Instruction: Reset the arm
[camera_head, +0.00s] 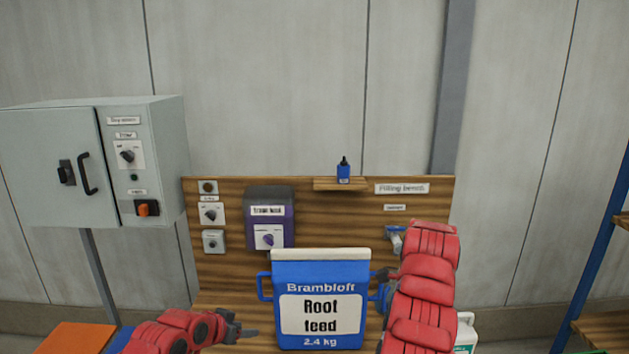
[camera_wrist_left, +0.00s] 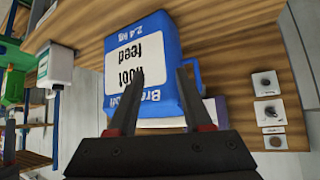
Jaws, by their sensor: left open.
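A blue bag labelled Root feed (camera_head: 320,271) stands upright at the bench, with a pale top edge and a blue handle on each side. My left gripper (camera_head: 247,331) is low, to the left of the bag, with its fingers apart. In the left wrist view the open left gripper (camera_wrist_left: 161,78) has nothing visibly gripped, and the bag (camera_wrist_left: 145,45) appears upside down beyond the fingertips. My right gripper (camera_head: 383,276) is at the bag's right handle, largely hidden by my red right arm. I cannot tell whether it holds the handle.
A wooden backboard (camera_head: 340,220) carries knobs, a purple-fronted box (camera_head: 269,217) and a shelf with a small blue bottle (camera_head: 343,170). A grey cabinet (camera_head: 150,160) stands left. A white jug (camera_head: 465,333) is beside my right arm. A blue-framed rack (camera_head: 601,200) stands far right.

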